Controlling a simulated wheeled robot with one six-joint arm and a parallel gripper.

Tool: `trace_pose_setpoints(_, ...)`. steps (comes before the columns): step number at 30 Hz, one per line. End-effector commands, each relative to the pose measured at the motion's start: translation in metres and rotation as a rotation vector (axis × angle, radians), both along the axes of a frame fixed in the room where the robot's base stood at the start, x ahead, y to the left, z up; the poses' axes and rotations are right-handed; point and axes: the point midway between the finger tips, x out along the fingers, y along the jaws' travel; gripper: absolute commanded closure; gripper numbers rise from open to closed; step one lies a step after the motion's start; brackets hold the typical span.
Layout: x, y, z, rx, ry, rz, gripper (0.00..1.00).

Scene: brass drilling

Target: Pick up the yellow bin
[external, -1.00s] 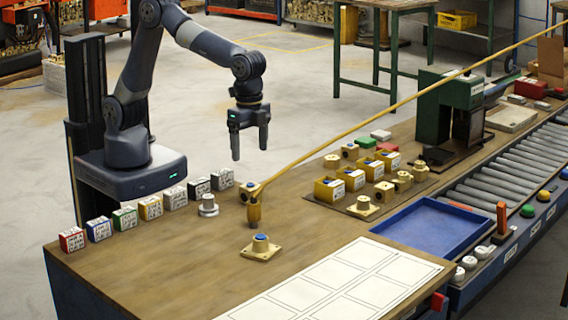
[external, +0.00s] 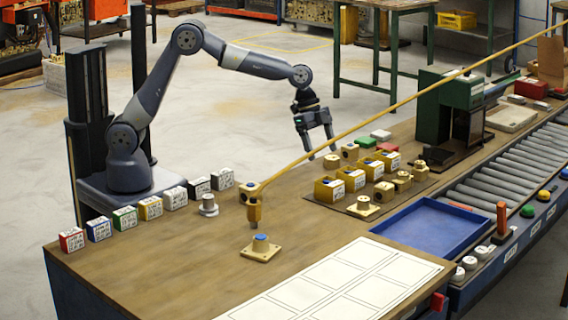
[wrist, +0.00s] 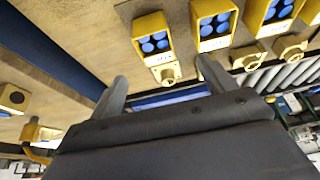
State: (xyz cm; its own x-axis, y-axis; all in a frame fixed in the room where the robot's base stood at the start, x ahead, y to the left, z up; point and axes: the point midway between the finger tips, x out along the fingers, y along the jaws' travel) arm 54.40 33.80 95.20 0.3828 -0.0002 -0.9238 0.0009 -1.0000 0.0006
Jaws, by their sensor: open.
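Several small yellow bins with blue round contents stand in a row on a board on the bench. In the external view, the nearest yellow bin (external: 326,191) is at the left end, another yellow bin (external: 349,180) is beside it, and more continue towards the back right. In the wrist view, one yellow bin (wrist: 152,37) is beyond and between my fingertips, with another (wrist: 213,24) to its right. My gripper (external: 321,151) hangs behind the row, above it and apart from it. Its two fingers (wrist: 162,72) are spread with nothing between them.
A long yellow rod (external: 400,105) slants across the bench close to my gripper. Brass fittings (external: 364,206) stand in front of the bins. A blue tray (external: 430,228) lies to the right. A green machine (external: 434,107) stands behind. Several coloured boxes (external: 124,217) line the left edge.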

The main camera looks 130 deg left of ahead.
Motion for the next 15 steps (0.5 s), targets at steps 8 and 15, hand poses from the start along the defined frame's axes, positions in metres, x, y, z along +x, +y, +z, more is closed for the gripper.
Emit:
trace_pose_setpoints(8,0.016,0.0,-0.038,-0.001,0.0,-0.001,0.22)
trace_pose_setpoints(15,0.024,-0.002,-0.055,-0.001,0.001,-0.001,0.22)
